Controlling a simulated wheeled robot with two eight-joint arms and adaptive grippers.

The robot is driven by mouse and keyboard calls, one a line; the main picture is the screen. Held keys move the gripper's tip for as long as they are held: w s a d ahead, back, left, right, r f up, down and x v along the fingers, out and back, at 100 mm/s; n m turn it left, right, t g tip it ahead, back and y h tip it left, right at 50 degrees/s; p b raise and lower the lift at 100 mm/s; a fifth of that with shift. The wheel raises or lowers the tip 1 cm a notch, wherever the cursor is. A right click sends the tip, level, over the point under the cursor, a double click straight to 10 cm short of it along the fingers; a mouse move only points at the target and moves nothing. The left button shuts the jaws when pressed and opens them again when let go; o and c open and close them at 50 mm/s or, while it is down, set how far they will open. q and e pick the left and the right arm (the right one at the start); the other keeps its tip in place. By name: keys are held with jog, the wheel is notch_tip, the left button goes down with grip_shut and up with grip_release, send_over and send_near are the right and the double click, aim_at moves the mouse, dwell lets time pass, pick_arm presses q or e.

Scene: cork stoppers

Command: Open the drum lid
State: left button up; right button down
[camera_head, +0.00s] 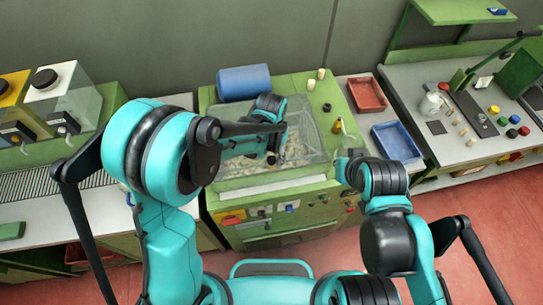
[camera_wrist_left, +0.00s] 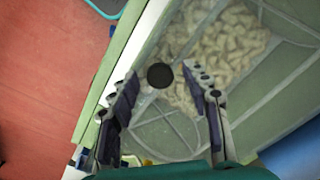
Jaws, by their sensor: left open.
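The drum lid (camera_head: 307,150) is a clear cover on top of the green machine, with pale corks visible under it. In the left wrist view the lid (camera_wrist_left: 285,52) fills the right side, and its round black knob (camera_wrist_left: 160,76) shows between my fingertips. My left gripper (camera_wrist_left: 162,84) is open, its two fingers apart on either side of the knob. I cannot tell whether they touch it.
A blue cylinder (camera_head: 244,82) lies at the machine's back. A red tray (camera_head: 367,95) and a blue tray (camera_head: 398,142) sit to its right. A bench with coloured buttons (camera_head: 494,110) is farther right. Clear-sided hoppers (camera_head: 62,95) stand at left. Red floor lies in front.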

pick_arm(q)
grip_shut()
jog(key=shift+r, duration=0.1)
